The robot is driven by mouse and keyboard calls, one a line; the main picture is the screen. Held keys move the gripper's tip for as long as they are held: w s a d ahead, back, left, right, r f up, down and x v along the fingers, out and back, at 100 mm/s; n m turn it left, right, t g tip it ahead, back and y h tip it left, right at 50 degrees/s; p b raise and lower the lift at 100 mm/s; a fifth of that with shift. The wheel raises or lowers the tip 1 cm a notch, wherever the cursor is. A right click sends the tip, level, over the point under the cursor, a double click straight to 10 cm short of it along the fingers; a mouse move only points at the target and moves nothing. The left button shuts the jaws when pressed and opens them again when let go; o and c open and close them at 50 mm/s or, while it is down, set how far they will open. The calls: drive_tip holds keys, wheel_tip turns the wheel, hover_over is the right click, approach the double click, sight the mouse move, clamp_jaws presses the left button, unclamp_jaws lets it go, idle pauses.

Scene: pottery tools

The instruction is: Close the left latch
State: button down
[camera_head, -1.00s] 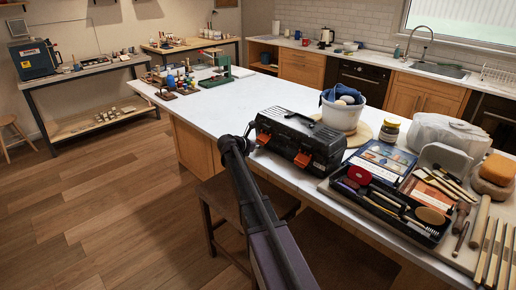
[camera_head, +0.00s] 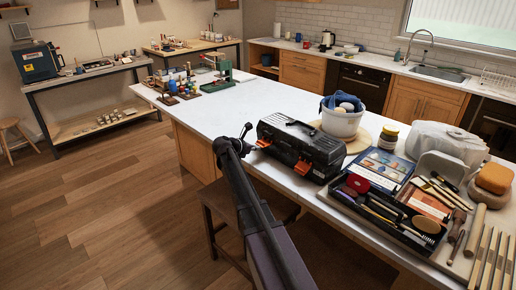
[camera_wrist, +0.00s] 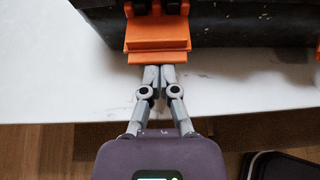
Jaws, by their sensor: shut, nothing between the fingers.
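A black toolbox (camera_head: 310,144) with orange latches stands on the white counter. Its left latch (camera_wrist: 158,36) is an orange piece at the top middle of the wrist view, with its flap jutting out from the box front toward me. This latch also shows small in the head view (camera_head: 263,142), partly beside my arm. The right latch (camera_head: 303,164) is on the same front side, and its edge shows at the right of the wrist view. My gripper (camera_wrist: 158,72) is shut and empty, its fingertips together at the flap's lower edge. I cannot tell whether they touch.
A tray of pottery tools (camera_head: 383,215) lies right of the toolbox, and a white bucket (camera_head: 341,122) stands behind it. A dark stool (camera_head: 222,198) stands under the counter edge, below my arm.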

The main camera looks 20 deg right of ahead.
sight(267, 134)
drive_tip(key=shift+s+a+r+p, duration=0.1)
drive_tip(key=shift+a+r+p, duration=0.1)
drive_tip(key=shift+r+p, duration=0.55)
drive_tip(key=shift+a+r+p, duration=0.15)
drive_tip(key=shift+r+p, duration=0.5)
drive_tip(key=shift+r, duration=0.15)
drive_tip(key=d+r+p, duration=0.2)
drive_tip(key=shift+w+d+r+p, duration=0.1)
drive_tip(key=shift+w+r+p, duration=0.2)
drive_tip(key=shift+w, duration=0.1)
drive_tip(key=shift+w+d, duration=0.2)
drive_tip(key=shift+d, duration=0.3)
drive_tip(key=shift+w+d, duration=0.15)
drive_tip(key=shift+d, duration=0.3)
idle(0.5)
drive_tip(key=f+p+v, duration=0.1)
drive_tip(key=p+v, duration=0.1)
drive_tip(key=v, duration=0.5)
drive_tip(key=shift+a, duration=0.35)
